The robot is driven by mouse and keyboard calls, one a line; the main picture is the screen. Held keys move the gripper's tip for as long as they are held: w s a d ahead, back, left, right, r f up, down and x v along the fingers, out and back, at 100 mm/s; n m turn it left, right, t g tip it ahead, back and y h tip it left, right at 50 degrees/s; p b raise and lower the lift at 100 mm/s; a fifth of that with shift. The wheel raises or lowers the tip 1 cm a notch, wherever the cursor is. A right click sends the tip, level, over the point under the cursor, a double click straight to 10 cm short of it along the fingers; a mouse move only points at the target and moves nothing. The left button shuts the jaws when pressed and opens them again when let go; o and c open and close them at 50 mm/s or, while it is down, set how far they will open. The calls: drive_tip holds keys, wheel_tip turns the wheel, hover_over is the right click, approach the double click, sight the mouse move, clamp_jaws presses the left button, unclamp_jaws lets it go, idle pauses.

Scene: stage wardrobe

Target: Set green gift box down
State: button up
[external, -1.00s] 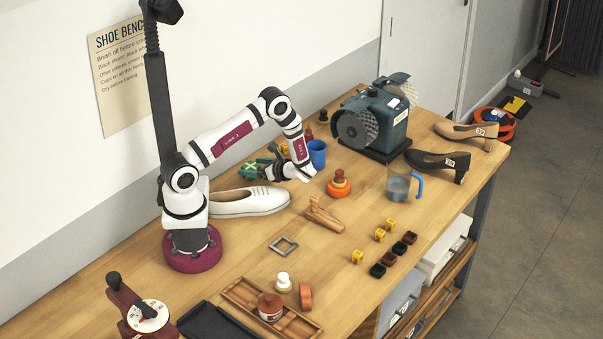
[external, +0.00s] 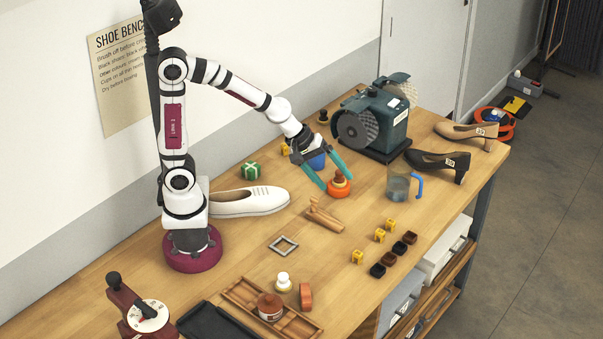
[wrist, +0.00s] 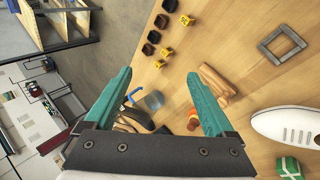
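The green gift box (external: 251,171) with white ribbon sits upright on the wooden bench, behind the white shoe. It also shows at the lower right edge of the wrist view (wrist: 289,167). My gripper (external: 336,181) has its teal fingers spread wide with nothing between them. It is well to the right of the box, in the air around the orange-based knobbed object in the external view. The wrist view also shows the open fingers (wrist: 160,75), apart from the box.
A white shoe (external: 250,201) lies beside the box. A grinder (external: 385,115) stands behind. The bench's front left is crowded.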

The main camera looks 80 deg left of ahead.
drive_tip(key=s+a+m+g+y, duration=0.1)
drive_tip(key=s+a+m+g, duration=0.1)
drive_tip(key=s+m, duration=0.8)
drive_tip(key=s+a+m+g+y, duration=0.2)
drive_tip(key=s+m+g, duration=0.3)
drive_tip(key=s+m, duration=0.5)
drive_tip(key=s, duration=0.5)
drive_tip(key=shift+s+f, duration=0.3)
drive_tip(key=shift+f, duration=0.05)
